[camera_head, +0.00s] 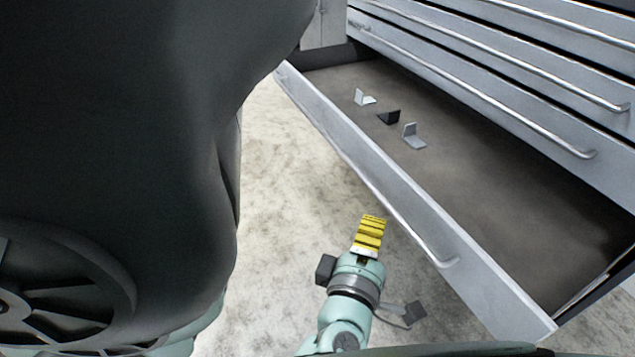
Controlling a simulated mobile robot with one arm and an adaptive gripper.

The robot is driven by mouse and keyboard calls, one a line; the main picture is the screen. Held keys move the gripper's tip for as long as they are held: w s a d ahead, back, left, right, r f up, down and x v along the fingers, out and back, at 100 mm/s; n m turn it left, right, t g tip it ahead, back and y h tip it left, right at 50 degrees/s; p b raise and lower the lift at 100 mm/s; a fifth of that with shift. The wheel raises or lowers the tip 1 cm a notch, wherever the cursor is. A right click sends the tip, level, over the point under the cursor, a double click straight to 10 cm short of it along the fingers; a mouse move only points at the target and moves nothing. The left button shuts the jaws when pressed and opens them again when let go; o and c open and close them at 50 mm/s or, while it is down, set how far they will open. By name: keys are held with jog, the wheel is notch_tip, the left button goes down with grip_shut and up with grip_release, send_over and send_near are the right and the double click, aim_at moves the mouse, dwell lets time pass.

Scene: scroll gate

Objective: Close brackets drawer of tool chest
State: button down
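The brackets drawer (400,190) of the tool chest (590,90) stands pulled far out. Its grey front panel runs diagonally across the view, with a long bar handle (410,228) on its outer side. Inside lie a light bracket (363,98), a dark bracket (389,117) and a grey bracket (411,137). My gripper (373,222) shows as a yellow, ridged end on my pale green arm. It is outside the drawer, close to the handle in the picture. Whether it touches the handle I cannot tell. The gap between its fingers does not show clearly.
Other drawers (510,65) with bar handles sit shut above the open one. A grey cabinet-like object (323,25) stands at the top, beyond the drawer's far end. Speckled floor (285,200) lies open to the left of the drawer. My own dark body fills the left side.

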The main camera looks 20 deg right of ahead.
aim_at(398, 186)
jog(key=x, duration=0.7)
jog(key=b+x, duration=0.1)
jog(key=x, duration=0.3)
jog(key=shift+s+d, duration=0.3)
jog(key=shift+d, duration=0.85)
